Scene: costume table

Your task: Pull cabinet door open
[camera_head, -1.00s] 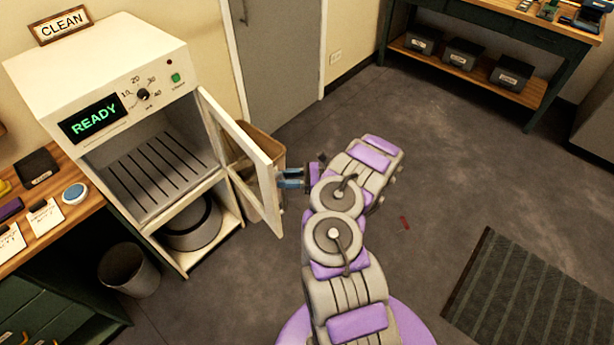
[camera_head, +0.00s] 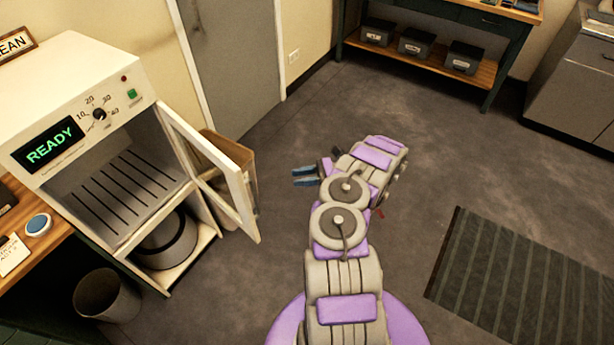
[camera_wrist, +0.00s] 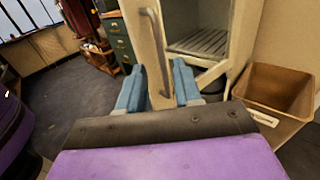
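The white cabinet (camera_head: 85,75) at the left has a lit READY display. Its framed door (camera_head: 213,170) stands swung wide open to the right, showing the slatted shelf (camera_head: 120,190) inside. My gripper (camera_head: 296,177) is to the right of the door, with a gap between them, and its blue fingers are apart and empty. In the wrist view, the fingers of my gripper (camera_wrist: 158,85) point at the door's edge and its grey bar handle (camera_wrist: 156,50). The handle shows beyond the fingertips, and nothing is held.
A brown bin (camera_head: 235,150) stands behind the door; it also shows in the wrist view (camera_wrist: 278,90). A grey waste bin (camera_head: 106,295) stands at lower left. A striped mat (camera_head: 500,275) lies at right. The floor around my gripper is clear.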

